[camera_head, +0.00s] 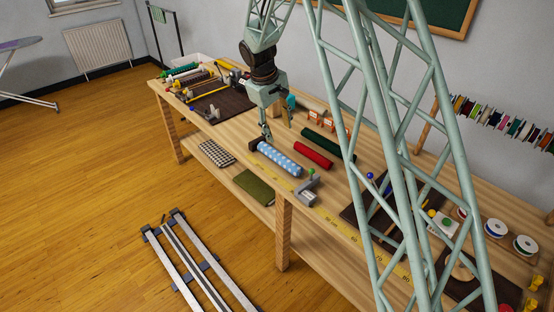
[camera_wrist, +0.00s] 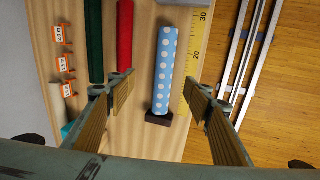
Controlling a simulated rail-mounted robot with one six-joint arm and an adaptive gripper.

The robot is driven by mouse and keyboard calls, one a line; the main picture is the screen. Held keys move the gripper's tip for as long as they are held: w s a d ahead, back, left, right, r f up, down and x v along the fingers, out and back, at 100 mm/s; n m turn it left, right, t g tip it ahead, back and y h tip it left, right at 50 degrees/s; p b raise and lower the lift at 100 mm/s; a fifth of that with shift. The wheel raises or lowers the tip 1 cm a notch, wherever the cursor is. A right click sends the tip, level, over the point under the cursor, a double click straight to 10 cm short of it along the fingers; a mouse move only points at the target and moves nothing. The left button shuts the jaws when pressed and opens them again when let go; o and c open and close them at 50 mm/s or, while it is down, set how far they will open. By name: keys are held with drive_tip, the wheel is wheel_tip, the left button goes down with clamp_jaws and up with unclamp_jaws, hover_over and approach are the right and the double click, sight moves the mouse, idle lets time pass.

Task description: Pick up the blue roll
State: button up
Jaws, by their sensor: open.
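The blue roll (camera_head: 279,159) is light blue with white dots and lies on the wooden table near its front edge. It also shows in the wrist view (camera_wrist: 164,72), with a dark block (camera_wrist: 159,117) at its near end. My gripper (camera_head: 266,136) is above the table by the dark-block end of the roll. In the wrist view my gripper (camera_wrist: 160,90) is open and empty, and the near part of the roll appears between its two fingers. I cannot tell the height between them.
A red roll (camera_head: 313,154) and a dark green roll (camera_head: 328,143) lie beside the blue roll, toward the wall. A yellow measuring tape (camera_wrist: 195,50) runs along the table's front edge. A grey clamp-like tool (camera_head: 307,190) stands near the roll's far end. Small price-style tags (camera_wrist: 64,62) stand behind.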

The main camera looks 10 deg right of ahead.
sight(280, 155)
drive_tip(key=shift+n, duration=0.3)
drive_tip(key=shift+w+a+f, duration=0.2)
drive_tip(key=shift+w+f, duration=0.15)
drive_tip(key=shift+f, duration=0.35)
drive_tip(key=shift+w+a+f, duration=0.25)
drive_tip(key=shift+w+f, duration=0.05)
drive_tip(key=shift+f, duration=0.35)
drive_tip(key=shift+w+a+f, duration=0.2)
drive_tip(key=shift+w+f, duration=0.15)
drive_tip(key=shift+f, duration=0.35)
drive_tip(key=shift+f, duration=0.1)
drive_tip(key=shift+x, duration=4.2)
drive_tip(key=shift+f+b, duration=0.1)
drive_tip(key=shift+b, duration=0.2)
drive_tip(key=shift+x, duration=2.5)
drive_tip(key=shift+a, duration=0.1)
drive_tip(key=shift+c, duration=0.2)
drive_tip(key=c, duration=1)
